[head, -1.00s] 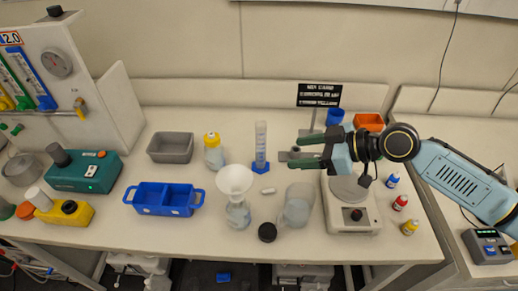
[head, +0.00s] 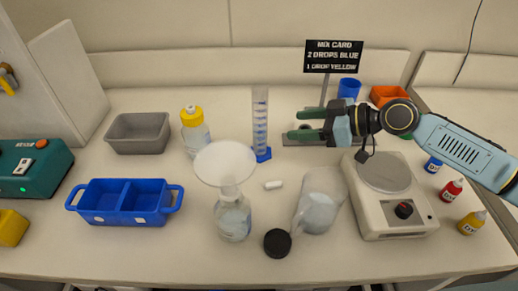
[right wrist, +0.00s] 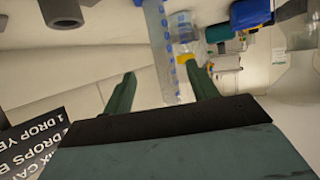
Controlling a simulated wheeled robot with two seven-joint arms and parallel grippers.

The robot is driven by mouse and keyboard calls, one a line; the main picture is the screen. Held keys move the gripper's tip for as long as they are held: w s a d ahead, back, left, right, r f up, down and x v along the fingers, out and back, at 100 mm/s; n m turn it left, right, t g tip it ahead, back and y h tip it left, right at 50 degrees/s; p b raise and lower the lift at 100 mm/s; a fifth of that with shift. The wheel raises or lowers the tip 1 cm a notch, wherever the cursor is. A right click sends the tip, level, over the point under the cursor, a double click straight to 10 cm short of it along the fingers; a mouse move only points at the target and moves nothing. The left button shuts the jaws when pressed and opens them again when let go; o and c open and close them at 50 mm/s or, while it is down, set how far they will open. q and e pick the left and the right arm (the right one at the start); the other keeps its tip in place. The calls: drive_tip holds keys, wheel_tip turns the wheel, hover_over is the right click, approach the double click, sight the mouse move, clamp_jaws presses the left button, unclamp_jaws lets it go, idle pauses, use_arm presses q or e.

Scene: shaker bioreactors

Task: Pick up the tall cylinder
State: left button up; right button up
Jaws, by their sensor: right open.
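The tall cylinder (head: 260,118) is clear, with blue graduation marks and a blue foot. It stands upright near the middle of the table in the head view. My right gripper (head: 292,124) is open just to its right, with its green fingers pointing left toward it and a small gap between. In the right wrist view, the cylinder (right wrist: 165,55) appears between the two fingers of the right gripper (right wrist: 160,72), seemingly beyond their tips. My left gripper is not in view.
A white funnel (head: 225,163) on a bottle, a yellow-capped bottle (head: 195,133) and a clear beaker-like vessel (head: 318,200) stand close by. A blue two-part tray (head: 122,202) and grey bin (head: 137,133) are at left.

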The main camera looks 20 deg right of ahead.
sight(253, 134)
drive_tip(key=x, duration=0.7)
drive_tip(key=shift+w+f, duration=0.1)
drive_tip(key=shift+f, duration=0.4)
drive_tip(key=shift+x, duration=0.95)
drive_tip(key=x, duration=0.3)
drive_tip(key=p+x, duration=0.1)
drive_tip(key=shift+a+f, duration=0.3)
drive_tip(key=shift+f, duration=0.1)
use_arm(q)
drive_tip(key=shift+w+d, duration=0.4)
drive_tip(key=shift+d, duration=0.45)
use_arm(e)
drive_tip(key=c, duration=1.1)
